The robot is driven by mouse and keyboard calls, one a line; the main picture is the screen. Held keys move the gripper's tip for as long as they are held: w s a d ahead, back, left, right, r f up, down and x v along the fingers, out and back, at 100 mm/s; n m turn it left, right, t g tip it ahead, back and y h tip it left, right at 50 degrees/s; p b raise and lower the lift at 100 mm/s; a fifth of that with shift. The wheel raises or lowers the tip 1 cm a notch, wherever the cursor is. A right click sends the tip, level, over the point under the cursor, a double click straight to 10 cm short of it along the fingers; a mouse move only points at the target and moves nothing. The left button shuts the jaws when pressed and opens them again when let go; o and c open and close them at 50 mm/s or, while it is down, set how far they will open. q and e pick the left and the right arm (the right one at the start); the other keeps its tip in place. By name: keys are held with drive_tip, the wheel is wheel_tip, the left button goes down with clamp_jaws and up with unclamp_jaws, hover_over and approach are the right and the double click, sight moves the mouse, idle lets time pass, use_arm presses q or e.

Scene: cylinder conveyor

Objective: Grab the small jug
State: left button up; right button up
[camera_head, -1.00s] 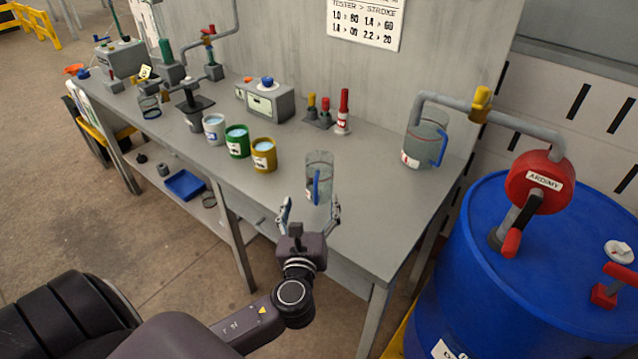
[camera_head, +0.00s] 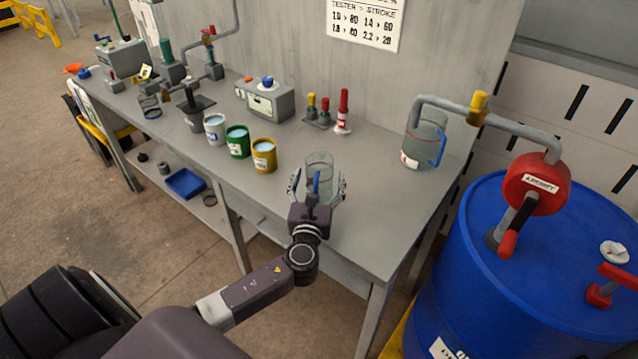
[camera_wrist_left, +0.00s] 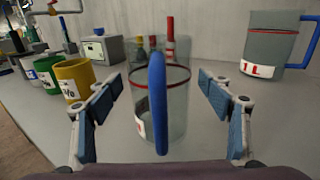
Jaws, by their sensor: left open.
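The small jug (camera_head: 319,161) is clear with a blue handle and stands upright on the workbench. In the left wrist view the small jug (camera_wrist_left: 177,105) is straight ahead, with its blue handle facing me and a red line near its rim. My left gripper (camera_head: 317,183) is open, with one finger on each side of the jug. In the left wrist view my left gripper (camera_wrist_left: 161,100) shows gaps between both fingers and the jug. A larger clear jug (camera_head: 424,145) with a blue handle stands to the right under a pipe. My right gripper is not in view.
The grey workbench (camera_head: 370,215) is clear around the jug. White (camera_head: 214,128), green (camera_head: 238,142) and yellow (camera_head: 264,156) cups stand to the left. A grey box (camera_head: 268,101) and a red-topped marker-like cone (camera_head: 343,112) stand behind. A blue barrel (camera_head: 480,270) is at right.

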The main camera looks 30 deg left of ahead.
use_arm(q)
drive_tip(key=shift+c, duration=0.6)
drive_tip(key=c, duration=1.2)
drive_tip(key=shift+o, duration=0.2)
drive_tip(key=shift+r, duration=0.15)
